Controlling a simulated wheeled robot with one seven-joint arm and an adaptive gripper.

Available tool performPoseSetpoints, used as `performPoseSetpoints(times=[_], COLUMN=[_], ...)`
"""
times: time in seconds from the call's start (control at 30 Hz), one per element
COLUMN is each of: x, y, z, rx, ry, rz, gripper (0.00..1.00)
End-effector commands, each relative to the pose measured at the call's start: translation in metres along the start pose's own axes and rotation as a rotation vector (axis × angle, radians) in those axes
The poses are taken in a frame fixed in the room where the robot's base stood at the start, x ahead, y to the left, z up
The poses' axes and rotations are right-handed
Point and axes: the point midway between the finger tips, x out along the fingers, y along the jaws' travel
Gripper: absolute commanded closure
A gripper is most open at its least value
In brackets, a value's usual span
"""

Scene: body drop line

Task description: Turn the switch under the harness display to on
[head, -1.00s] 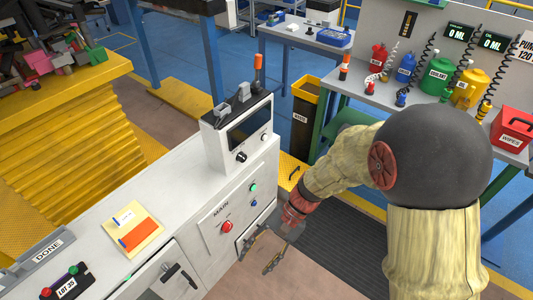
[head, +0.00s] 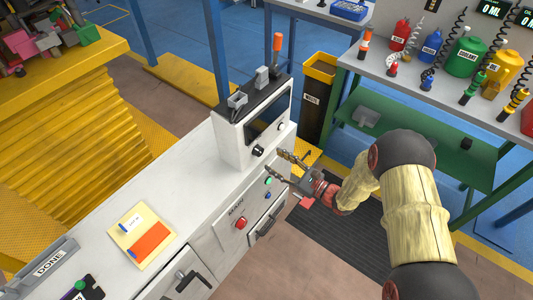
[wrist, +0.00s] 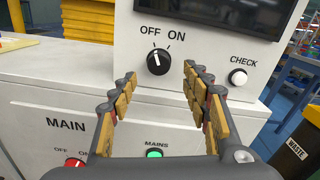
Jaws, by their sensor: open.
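The harness display (head: 268,119) is a dark screen in a white box on the white cabinet; its lower edge shows in the wrist view (wrist: 205,14). Below it is the switch (wrist: 158,61), a round black knob under the words OFF and ON. Its white mark points up and slightly left, on the OFF side. The knob also shows in the head view (head: 258,151). My gripper (wrist: 159,72) is open and empty, its padded fingers pointing at the panel with the knob between them in view. In the head view my gripper (head: 277,162) is just in front of the panel, apart from the knob.
A white CHECK button (wrist: 238,77) is right of the knob. Below are a green MAINS button (wrist: 154,153) and a red MAIN OFF/ON knob (wrist: 75,162). The cabinet top (head: 183,178) juts out below the display box. A black waste bin (head: 316,100) stands to the right.

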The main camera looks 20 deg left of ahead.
Motion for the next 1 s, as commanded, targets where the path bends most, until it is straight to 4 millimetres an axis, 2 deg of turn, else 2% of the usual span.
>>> performPoseSetpoints(times=[0.2,0.4,0.77,1.0], x=[0.035,0.057,0.062,0.062], y=[0.002,0.002,0.001,0.001], z=[-0.001,-0.001,0.0,0.0], rx=[-0.001,0.0,0.001,0.001], ry=[-0.001,0.0,0.001,0.001], rz=[0.004,0.003,0.003,0.003], gripper=[0.52,0.52,0.52,0.65])
